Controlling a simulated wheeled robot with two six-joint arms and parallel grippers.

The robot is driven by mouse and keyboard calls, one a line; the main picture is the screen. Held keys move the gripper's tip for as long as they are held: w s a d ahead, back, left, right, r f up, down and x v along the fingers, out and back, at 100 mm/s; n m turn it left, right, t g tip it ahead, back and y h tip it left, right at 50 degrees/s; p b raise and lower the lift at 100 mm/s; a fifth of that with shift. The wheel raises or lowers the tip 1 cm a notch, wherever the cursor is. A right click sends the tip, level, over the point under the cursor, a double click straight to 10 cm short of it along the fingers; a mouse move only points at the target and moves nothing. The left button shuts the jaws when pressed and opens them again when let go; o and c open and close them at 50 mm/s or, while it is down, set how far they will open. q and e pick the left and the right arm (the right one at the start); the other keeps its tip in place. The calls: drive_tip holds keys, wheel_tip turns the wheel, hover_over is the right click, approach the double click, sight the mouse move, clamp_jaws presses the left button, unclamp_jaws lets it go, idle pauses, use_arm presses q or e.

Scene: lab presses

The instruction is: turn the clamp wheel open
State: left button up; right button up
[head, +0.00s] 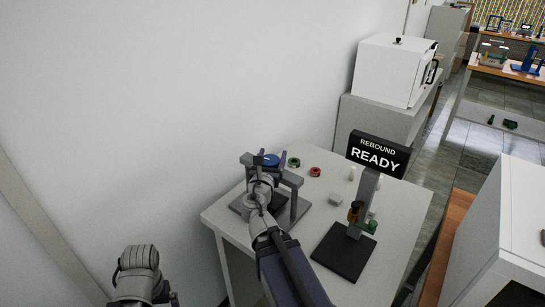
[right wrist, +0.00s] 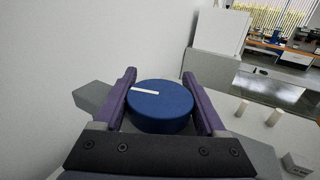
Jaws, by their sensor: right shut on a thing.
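The clamp wheel is a round blue disc with a white mark on its top; it shows in the right wrist view (right wrist: 162,106) and, small, in the head view (head: 271,159). It sits on top of a dark grey press frame (head: 291,181) on the table. My right gripper (head: 270,156) is shut on the wheel, with one purple finger on each side of it in the right wrist view (right wrist: 161,88). The white mark points to the left in that view. The arm hides much of the frame below. Of my left arm, only grey links show at the bottom left.
On the table (head: 318,270) are a green ring (head: 294,162), a red ring (head: 315,171), a grey block (head: 336,198) and a second press on a black base (head: 343,252). A sign (head: 378,154) reads "REBOUND READY". A wall stands close behind on the left.

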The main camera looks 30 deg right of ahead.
drive_tip(key=shift+w, duration=0.1)
drive_tip(key=o, duration=1.3)
